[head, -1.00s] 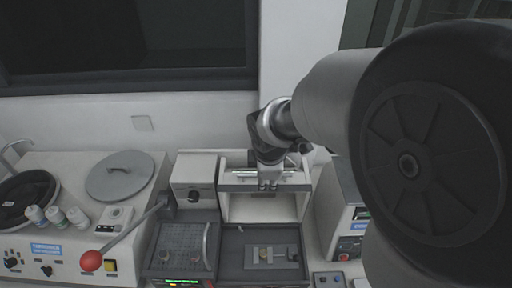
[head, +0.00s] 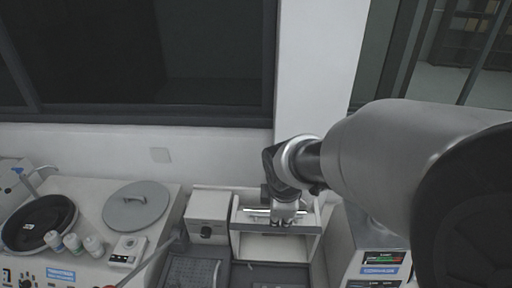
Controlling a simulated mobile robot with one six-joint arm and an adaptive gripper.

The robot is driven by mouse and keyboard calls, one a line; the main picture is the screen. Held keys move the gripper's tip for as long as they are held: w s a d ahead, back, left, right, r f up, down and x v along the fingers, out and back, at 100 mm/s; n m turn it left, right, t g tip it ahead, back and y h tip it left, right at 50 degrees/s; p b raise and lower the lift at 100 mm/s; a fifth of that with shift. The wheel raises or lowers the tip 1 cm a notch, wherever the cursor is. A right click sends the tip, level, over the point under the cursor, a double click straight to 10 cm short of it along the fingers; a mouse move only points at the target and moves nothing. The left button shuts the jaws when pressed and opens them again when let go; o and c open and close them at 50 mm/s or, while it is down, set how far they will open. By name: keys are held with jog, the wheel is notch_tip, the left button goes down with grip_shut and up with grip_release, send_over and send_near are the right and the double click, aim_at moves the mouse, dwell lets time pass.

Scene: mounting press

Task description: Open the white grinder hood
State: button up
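The white grinder hood (head: 308,219) stands at the middle of the bench, with a silver handle bar (head: 258,212) across its upper front. A pale open space (head: 275,248) shows below the bar, and the hood looks raised. My gripper (head: 284,222) points down at the bar, its fingers overlapping the bar in the picture. Whether the fingers are closed around the bar or only against it is too small to tell. My wrist hides part of the hood's top.
A white box with a dark knob (head: 206,231) stands close left of the hood. A control unit with a lit display (head: 382,257) stands at right. A grey round lid (head: 136,206), several small bottles (head: 73,243) and a black round platter (head: 38,223) are at left. A wall rises behind.

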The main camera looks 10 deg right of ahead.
jog(key=p+v, duration=0.3)
jog(key=v, duration=0.2)
jog(key=shift+s+r+p, duration=0.2)
jog(key=shift+r+p, duration=0.15)
jog(key=shift+p, duration=0.05)
dwell(0.4)
jog(key=v, duration=1.2)
jog(key=shift+w, duration=0.1)
jog(key=s+d+f+m+b, duration=0.1)
jog(key=s+f+m+b, duration=0.3)
jog(key=f+b, duration=0.6)
jog(key=s+d+f+m+b, duration=0.1)
jog(key=s+f+m+b, duration=0.4)
jog(key=f+b, duration=0.5)
jog(key=s+d+f+m+b, duration=0.1)
jog(key=s+f+m+b, duration=0.3)
jog(key=f+b, duration=0.6)
notch_tip(320, 180, down, 4)
jog(key=m, duration=0.2)
jog(key=shift+s+m+y, duration=0.35)
jog(key=shift+m+y, duration=0.05)
dwell(1.6)
